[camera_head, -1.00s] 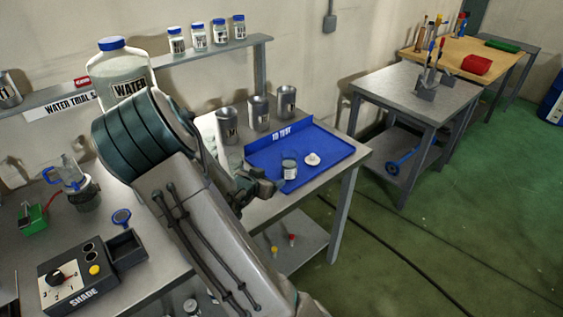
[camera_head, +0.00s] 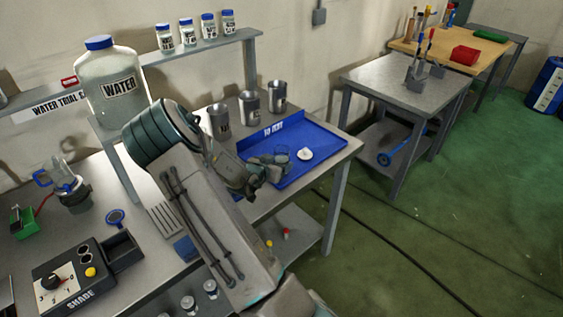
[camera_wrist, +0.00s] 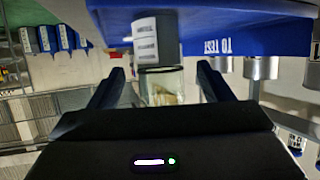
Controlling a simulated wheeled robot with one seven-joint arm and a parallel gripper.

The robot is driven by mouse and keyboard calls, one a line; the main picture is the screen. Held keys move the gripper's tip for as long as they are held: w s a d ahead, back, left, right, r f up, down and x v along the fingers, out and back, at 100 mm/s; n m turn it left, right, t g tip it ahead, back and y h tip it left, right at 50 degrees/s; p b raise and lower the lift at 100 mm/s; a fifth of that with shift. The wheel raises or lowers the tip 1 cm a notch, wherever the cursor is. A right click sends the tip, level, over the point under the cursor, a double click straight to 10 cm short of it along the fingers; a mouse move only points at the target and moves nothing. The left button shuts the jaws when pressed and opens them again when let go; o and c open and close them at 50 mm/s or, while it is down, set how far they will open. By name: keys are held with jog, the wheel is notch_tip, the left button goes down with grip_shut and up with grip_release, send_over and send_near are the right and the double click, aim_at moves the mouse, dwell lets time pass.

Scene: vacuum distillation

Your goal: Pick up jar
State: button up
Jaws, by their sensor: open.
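The jar (camera_head: 282,153) is small clear glass and stands on the blue "TO TEST" tray (camera_head: 325,146). In the head view my gripper (camera_head: 268,171) is at the tray's near left and hides part of the jar. In the wrist view the jar (camera_wrist: 158,42) shows a pale label, and its clear end lies between the two spread fingers of my gripper (camera_wrist: 162,86). Gaps show on both sides of the glass, so the gripper is open. Something pale shows through the glass.
A round white lid (camera_head: 305,154) lies on the tray right of the jar. Several metal cups, one of them here (camera_head: 249,103), stand behind the tray. A large WATER jug (camera_head: 112,85) stands at left. The tray's right side is clear.

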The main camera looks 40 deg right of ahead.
aim_at(278, 161)
jog(key=p+x, duration=0.1)
jog(key=x, duration=0.3)
jog(key=shift+d+f, duration=0.1)
jog(key=shift+f, duration=0.05)
jog(key=c, duration=1.2)
